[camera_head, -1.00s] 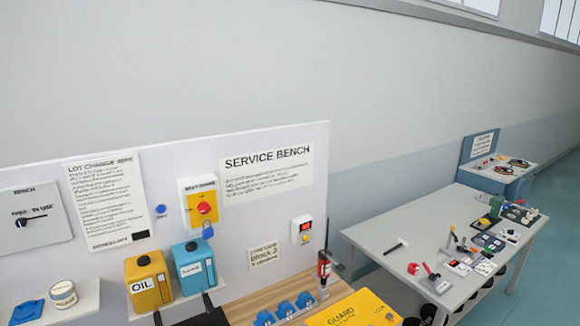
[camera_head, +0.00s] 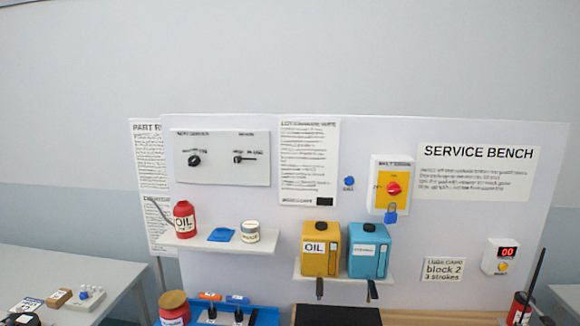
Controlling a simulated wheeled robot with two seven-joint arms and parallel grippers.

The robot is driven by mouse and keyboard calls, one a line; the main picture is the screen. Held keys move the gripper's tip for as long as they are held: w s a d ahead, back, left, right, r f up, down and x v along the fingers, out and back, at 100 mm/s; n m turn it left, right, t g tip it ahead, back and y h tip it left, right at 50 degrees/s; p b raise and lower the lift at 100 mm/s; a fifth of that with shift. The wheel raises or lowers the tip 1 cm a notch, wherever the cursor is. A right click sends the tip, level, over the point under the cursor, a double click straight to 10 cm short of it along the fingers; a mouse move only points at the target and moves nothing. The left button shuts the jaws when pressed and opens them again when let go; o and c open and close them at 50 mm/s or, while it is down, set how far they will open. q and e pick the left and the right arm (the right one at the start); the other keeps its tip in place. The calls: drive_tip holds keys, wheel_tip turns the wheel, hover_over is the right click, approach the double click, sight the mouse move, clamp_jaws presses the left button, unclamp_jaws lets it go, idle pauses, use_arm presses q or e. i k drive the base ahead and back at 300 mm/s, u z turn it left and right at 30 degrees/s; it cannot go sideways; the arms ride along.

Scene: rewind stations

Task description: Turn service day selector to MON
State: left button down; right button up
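The service day selector looks to be the round black knob (camera_head: 194,160) on the left half of a white panel (camera_head: 222,174), which is fixed high on the bench's back board. Small lettering surrounds the knob. It is too blurred to read, so I cannot tell which day the knob points to. A black lever switch (camera_head: 243,158) labelled for bench use sits to its right on the same panel. Neither of my grippers shows in the head view.
A shelf (camera_head: 225,242) below the panel holds a red oil can (camera_head: 184,219), a blue cloth (camera_head: 221,235) and a white tub (camera_head: 250,231). Yellow (camera_head: 320,262) and blue (camera_head: 368,262) containers stand to the right. A red-yellow rotary switch (camera_head: 393,188) is further right.

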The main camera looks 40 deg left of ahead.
sight(194, 161)
drive_tip(key=u, duration=1.75)
